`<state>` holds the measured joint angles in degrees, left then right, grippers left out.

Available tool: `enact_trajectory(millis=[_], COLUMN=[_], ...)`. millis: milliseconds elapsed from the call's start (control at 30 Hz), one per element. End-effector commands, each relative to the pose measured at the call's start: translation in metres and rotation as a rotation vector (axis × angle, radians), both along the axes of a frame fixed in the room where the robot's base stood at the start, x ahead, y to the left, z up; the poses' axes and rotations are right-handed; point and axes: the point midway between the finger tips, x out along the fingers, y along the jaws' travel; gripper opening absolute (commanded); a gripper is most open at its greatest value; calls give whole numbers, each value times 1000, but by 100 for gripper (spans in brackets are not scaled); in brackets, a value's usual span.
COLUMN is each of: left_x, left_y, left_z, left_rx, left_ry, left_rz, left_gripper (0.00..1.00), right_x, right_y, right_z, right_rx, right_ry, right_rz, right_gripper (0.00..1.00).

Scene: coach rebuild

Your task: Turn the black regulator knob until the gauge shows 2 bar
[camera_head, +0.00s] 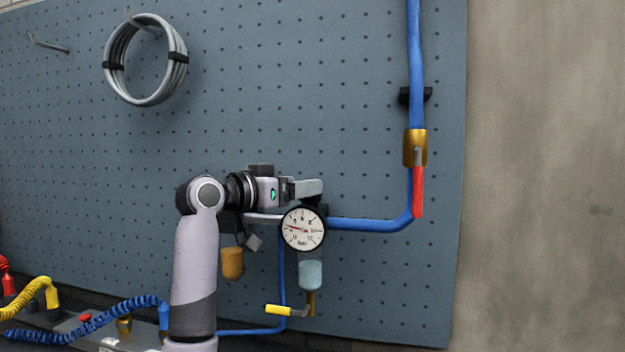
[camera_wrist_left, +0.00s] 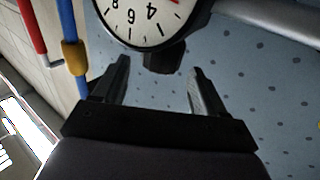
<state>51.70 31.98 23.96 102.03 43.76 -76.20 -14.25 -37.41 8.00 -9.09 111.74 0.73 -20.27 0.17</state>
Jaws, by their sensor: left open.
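The round white gauge (camera_head: 303,229) is on the pipe run on the pegboard. Its red needle points left and slightly up in the head view; the small digits there are hard to read. The gauge (camera_wrist_left: 143,17) is partly cut off in the left wrist view. My left gripper (camera_head: 306,189) is just above the gauge, open. In the left wrist view, a black block, seemingly the regulator knob (camera_wrist_left: 163,58), sits at the gauge's edge between the open fingertips of my left gripper (camera_wrist_left: 160,72). I cannot tell whether they touch it.
A blue pipe (camera_head: 368,224) runs right from the gauge, then up to a brass valve (camera_head: 415,146) with a red lever (camera_head: 418,193). A clear bowl (camera_head: 311,275) and yellow-handled valve (camera_head: 279,310) hang below. Coiled hoses (camera_head: 75,328) lie lower left.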

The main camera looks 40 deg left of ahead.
Motion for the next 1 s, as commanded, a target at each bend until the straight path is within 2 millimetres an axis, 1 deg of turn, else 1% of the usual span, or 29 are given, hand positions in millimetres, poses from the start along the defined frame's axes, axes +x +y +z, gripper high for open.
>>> enact_trajectory(millis=[33, 100, 233, 367, 600, 667, 700, 767, 1000], left_x=[9, 19, 32, 37, 38, 38, 38, 37, 38], left_y=[-1, -2, -2, -2, -2, -2, -2, -2, -2], left_z=[3, 3, 2, 0, 0, 0, 0, 0, -1], left_rx=[-3, -4, -2, 0, 1, 1, 0, 0, 2], left_ry=[2, 1, 1, 1, 1, 1, 1, 1, 5], left_rz=[-3, -2, -1, 0, 0, 0, 0, 0, 35], left_gripper=[72, 72, 72, 72, 72, 52, 39, 21, 22], right_x=[-1, 0, 0, 0, 1, 1, 1, 1, 1], right_y=[0, 0, 0, 0, 0, 0, 0, 0, 0], right_z=[6, 9, 12, 13, 13, 13, 13, 13, 13], right_rx=[0, 0, 0, 0, 0, 0, 0, 0, 0], right_ry=[1, 1, 1, 1, -1, -2, -2, -2, -2], right_rz=[0, 0, 0, 0, 0, 0, 0, 0, 1], right_gripper=[43, 43, 43, 43, 43, 43, 43, 43, 43])
